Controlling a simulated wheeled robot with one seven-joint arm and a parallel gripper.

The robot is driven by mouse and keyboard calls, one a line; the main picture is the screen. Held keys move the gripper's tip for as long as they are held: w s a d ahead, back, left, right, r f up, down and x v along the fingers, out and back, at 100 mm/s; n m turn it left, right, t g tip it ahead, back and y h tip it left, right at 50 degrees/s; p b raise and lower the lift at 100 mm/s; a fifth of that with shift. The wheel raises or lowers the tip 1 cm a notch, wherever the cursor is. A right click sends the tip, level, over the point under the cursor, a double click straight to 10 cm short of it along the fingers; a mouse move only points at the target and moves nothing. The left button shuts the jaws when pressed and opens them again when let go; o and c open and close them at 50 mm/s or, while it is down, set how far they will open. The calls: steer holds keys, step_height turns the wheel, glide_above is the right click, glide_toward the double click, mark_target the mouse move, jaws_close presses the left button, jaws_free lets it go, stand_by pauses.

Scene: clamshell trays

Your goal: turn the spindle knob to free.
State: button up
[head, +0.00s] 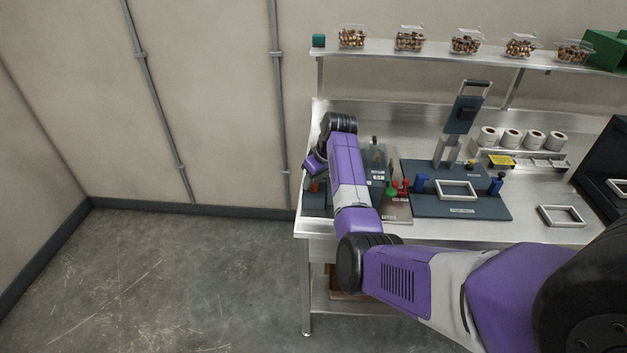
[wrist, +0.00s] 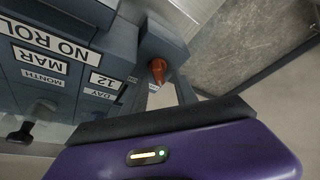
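An orange-red tapered knob (wrist: 158,70) sticks out of a dark grey block in the wrist view. I take it for the spindle knob, but its label is too small to read. In the head view a small orange spot (head: 315,186) shows at the bench's left end, just below my gripper (head: 313,168). In the wrist view two dark fingers (wrist: 162,92) stand apart with a pale gap between them, and the knob lies just beyond their tips. I see no contact. The knob's turn position cannot be read.
The grey labelled panel (wrist: 70,70), reading NO ROL, MAR, MONTH, DAY and 12, stands close on the left, with a black knob (wrist: 20,132). Green (head: 391,191) and red knobs and a dark fixture (head: 430,208) stand right of my arm. Open floor lies left of the bench.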

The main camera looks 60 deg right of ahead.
steer(key=b+v, duration=0.1)
steer(key=v, duration=0.7)
steer(key=shift+f, duration=0.1)
stand_by(0.5)
